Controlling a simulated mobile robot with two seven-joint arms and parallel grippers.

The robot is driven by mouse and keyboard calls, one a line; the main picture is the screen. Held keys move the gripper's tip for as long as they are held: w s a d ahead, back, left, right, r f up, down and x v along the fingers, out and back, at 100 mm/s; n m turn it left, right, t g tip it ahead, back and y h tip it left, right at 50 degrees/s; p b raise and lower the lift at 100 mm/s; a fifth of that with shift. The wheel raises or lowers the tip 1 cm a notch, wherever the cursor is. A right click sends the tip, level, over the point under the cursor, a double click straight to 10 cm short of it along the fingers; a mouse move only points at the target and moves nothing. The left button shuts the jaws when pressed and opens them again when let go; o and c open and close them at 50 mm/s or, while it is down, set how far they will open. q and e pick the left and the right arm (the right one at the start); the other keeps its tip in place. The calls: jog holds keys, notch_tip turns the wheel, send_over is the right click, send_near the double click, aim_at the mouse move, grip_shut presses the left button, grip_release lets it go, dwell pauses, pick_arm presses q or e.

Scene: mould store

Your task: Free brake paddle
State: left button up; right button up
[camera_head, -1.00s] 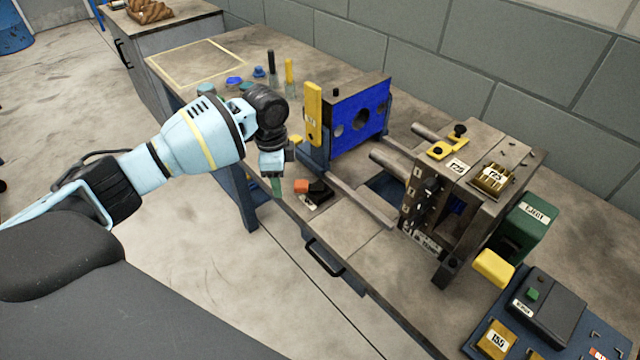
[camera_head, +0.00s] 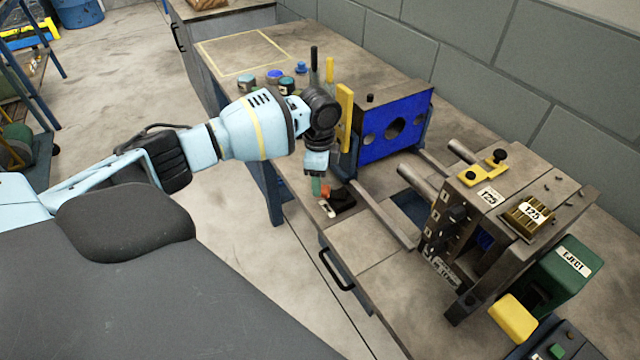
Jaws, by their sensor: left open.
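My left gripper (camera_head: 316,186) points down at the bench's front edge, open, its green-tipped fingers partly hidden by one another. Just right of it sits a small black device (camera_head: 342,201) with an orange part (camera_head: 326,190) and a pale label. The fingertips overlap the orange part's left side in the picture; I cannot tell whether they touch. I cannot tell for certain which part is the brake paddle. A yellow upright bar (camera_head: 345,118) stands beside the blue mould plate (camera_head: 396,127). My right gripper is not in view.
A green EJECT box (camera_head: 562,272) and a yellow block (camera_head: 513,317) stand at the right. A taped rectangle (camera_head: 243,52) on the bench is empty.

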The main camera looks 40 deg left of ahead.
aim_at(330, 192)
pick_arm(q)
jog(key=shift+f, duration=1.4)
jog(key=shift+c, duration=0.3)
jog(key=c, duration=0.9)
